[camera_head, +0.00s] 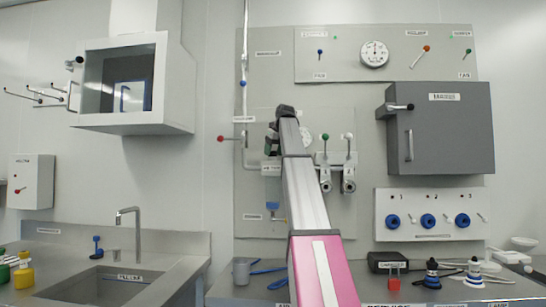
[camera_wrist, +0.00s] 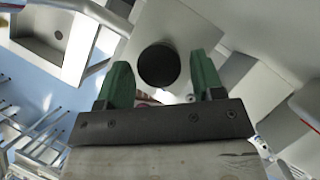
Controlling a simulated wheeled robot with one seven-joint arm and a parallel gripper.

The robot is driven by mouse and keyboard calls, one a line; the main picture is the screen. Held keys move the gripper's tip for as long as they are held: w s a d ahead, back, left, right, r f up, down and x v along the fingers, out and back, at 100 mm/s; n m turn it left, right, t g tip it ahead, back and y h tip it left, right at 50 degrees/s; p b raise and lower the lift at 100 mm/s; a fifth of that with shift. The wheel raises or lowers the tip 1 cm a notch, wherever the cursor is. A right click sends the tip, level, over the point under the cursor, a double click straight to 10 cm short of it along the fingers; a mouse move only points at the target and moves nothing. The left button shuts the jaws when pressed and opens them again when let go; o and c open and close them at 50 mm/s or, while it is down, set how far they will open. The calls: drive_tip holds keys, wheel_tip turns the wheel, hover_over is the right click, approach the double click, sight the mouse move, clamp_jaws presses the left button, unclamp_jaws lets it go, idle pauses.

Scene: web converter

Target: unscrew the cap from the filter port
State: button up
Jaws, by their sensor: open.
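A round black disc, which looks like the cap (camera_wrist: 159,66), shows in the wrist view on a light grey plate-like surface. My gripper (camera_wrist: 160,78) is open, with one green finger on each side of the disc in the picture. Nothing is held between the fingers, and I cannot tell how far the disc is beyond the fingertips. In the head view my gripper (camera_head: 271,141) is raised in front of the grey wall panel, beside the vertical pipe. My arm and wrist hide the cap and most of the filter port there.
Valves with green and white knobs (camera_head: 338,175) are close right of my gripper. A red-knobbed lever (camera_head: 222,138) sticks out to its left. A grey cabinet (camera_head: 440,128) is on the right, a windowed box (camera_head: 130,85) on the left. Bottles and tools stand on the bench below.

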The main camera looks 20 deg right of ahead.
drive_tip(key=shift+m, duration=0.5)
drive_tip(key=shift+a+m+h, duration=0.15)
drive_tip(key=shift+m+h, duration=0.55)
drive_tip(key=shift+m, duration=0.3)
drive_tip(key=c, duration=1)
drive_tip(key=n+y, duration=0.2)
drive_tip(key=n, duration=0.2)
drive_tip(key=shift+d, duration=0.2)
